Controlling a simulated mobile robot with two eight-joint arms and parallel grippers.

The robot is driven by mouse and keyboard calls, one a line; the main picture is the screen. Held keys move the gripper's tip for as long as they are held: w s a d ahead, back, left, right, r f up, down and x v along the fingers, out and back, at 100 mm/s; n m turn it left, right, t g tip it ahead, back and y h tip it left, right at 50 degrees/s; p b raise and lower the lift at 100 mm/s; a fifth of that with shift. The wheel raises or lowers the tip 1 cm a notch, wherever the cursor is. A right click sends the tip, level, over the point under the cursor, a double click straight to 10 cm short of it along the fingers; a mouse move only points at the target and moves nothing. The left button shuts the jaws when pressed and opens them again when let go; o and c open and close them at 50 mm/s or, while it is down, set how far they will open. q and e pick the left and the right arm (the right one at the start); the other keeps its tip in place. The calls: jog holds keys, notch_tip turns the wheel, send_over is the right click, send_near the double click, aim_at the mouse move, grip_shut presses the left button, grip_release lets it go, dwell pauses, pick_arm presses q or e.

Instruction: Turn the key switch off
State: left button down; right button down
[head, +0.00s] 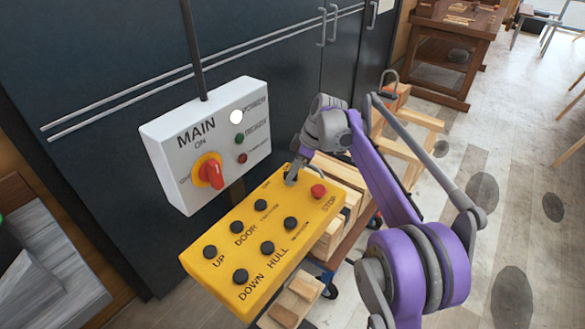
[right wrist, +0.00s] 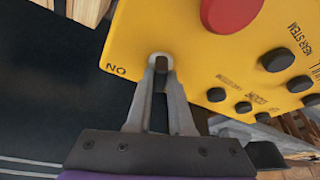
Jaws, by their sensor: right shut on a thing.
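The yellow control box (head: 262,245) carries black buttons, a red stop button (head: 318,191) and a key switch at its far end. My right gripper (head: 291,179) is at that far end, just beyond the red button. In the right wrist view, my right gripper (right wrist: 160,68) has its fingertips closed together on the small grey key (right wrist: 159,61), against the yellow face. My left gripper is not in view.
A cart with wooden blocks (head: 297,297) stands below and right. Open floor (head: 505,200) lies to the right.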

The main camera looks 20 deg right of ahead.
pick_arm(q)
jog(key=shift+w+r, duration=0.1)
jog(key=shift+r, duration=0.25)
pick_arm(e)
jog(key=shift+n, duration=0.5)
jog(key=c, duration=0.8)
grip_release()
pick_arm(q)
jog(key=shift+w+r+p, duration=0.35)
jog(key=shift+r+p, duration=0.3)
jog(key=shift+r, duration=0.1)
pick_arm(e)
jog(key=v, duration=1)
jog(key=shift+d+r, duration=0.15)
jog(key=shift+r, duration=0.25)
jog(key=shift+w, duration=0.1)
